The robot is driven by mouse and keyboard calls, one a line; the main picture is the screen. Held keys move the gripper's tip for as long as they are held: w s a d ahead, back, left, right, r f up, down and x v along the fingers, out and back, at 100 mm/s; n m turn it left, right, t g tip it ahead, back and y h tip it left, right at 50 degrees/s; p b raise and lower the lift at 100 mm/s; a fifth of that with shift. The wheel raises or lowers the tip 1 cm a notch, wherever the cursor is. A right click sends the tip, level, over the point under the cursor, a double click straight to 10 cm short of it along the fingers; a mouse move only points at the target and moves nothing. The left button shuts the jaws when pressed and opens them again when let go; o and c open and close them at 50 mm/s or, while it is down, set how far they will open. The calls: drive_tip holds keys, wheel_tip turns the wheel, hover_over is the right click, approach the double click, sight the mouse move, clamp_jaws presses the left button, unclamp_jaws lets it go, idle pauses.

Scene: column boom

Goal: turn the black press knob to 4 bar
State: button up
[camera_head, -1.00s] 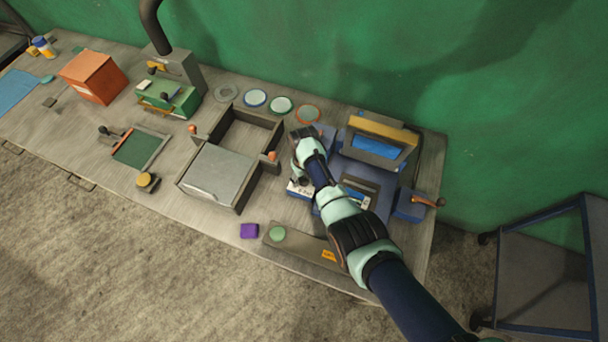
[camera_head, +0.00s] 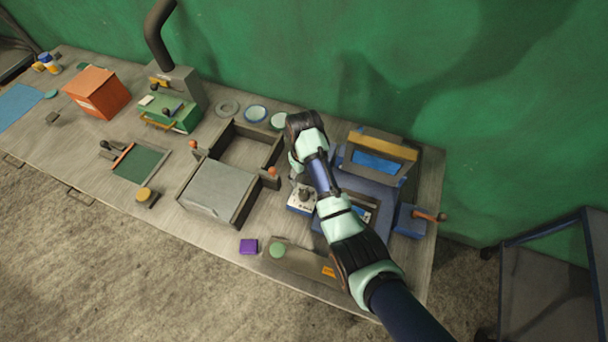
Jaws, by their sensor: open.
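The black press knob (camera_head: 306,194) stands on a white dial panel (camera_head: 300,206) at the left front of the blue press (camera_head: 385,192). The dial's marks are too small to read, so I cannot tell the setting. My gripper (camera_head: 301,123) is apart from the knob, farther back toward the green wall and seemingly raised above the bench. It is open, with nothing visible in it. My arm covers part of the press and the space just right of the knob.
An open frame box (camera_head: 217,187) with orange-knobbed posts stands left of the dial. Round discs (camera_head: 255,113) lie behind it. An orange-knobbed lever (camera_head: 430,216) juts out right of the press.

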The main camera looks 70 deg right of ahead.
sight(304, 193)
wheel_tip(304, 193, down, 3)
drive_tip(key=n+b, duration=0.3)
drive_tip(key=n, duration=1.7)
drive_tip(key=shift+f+n, duration=0.2)
drive_tip(key=shift+n, duration=0.2)
drive_tip(key=n, duration=0.1)
drive_tip(key=n+b, duration=0.1)
drive_tip(key=n, duration=0.1)
drive_tip(key=shift+f+n, duration=0.25)
drive_tip(key=shift+n, duration=0.05)
drive_tip(key=n, duration=0.4)
drive_tip(key=shift+f+b, duration=0.25)
drive_tip(key=shift+b, duration=0.05)
drive_tip(key=n, duration=0.3)
drive_tip(key=shift+f, duration=0.2)
drive_tip(key=n, duration=0.4)
drive_tip(key=shift+f+n+b, duration=0.15)
drive_tip(key=shift+n+b, duration=0.15)
drive_tip(key=shift+b, duration=0.05)
wheel_tip(304, 193, down, 8)
drive_tip(key=shift+r+b, duration=0.1)
drive_tip(key=shift+b, duration=0.6)
